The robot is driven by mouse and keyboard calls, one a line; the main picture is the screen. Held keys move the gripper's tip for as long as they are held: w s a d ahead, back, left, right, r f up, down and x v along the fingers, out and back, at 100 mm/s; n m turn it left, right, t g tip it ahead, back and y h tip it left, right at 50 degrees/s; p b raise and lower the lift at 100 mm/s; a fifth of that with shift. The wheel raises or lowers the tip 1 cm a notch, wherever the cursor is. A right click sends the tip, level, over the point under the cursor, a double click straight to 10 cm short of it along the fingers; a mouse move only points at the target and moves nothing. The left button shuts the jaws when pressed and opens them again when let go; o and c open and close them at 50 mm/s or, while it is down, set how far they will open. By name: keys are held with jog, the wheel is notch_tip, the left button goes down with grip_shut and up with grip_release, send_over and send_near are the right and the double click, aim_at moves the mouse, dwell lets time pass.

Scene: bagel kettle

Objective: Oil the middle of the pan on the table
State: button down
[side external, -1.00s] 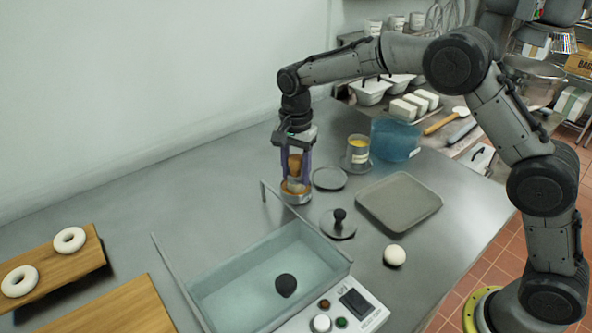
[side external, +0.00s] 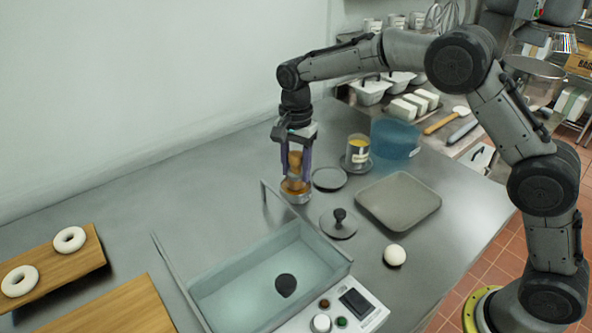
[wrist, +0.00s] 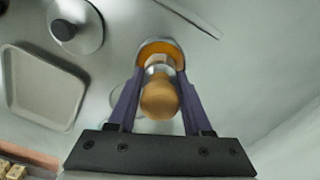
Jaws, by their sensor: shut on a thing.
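The pan (side external: 398,204) is a grey, shallow, square tray lying flat on the steel table, right of my gripper. Its inside looks bare. It also shows at the left of the wrist view (wrist: 38,88). My gripper (side external: 296,176) is shut on a brush with a wooden handle (wrist: 158,98), held upright. The brush's lower end is over or in a small round bowl (side external: 296,198) of orange-brown oil, which also shows in the wrist view (wrist: 160,45). The fingers partly hide the brush, and I cannot tell whether its tip touches the oil.
A lid with a black knob (side external: 338,224) and a small grey dish (side external: 329,179) lie between bowl and pan. A cup with yellow contents (side external: 357,152) stands behind. A white ball (side external: 394,255) sits before the pan. A water-filled basin (side external: 270,270) is in front.

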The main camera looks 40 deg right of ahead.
aim_at(296, 152)
jog(key=shift+r, duration=3.05)
jog(key=shift+d, duration=0.1)
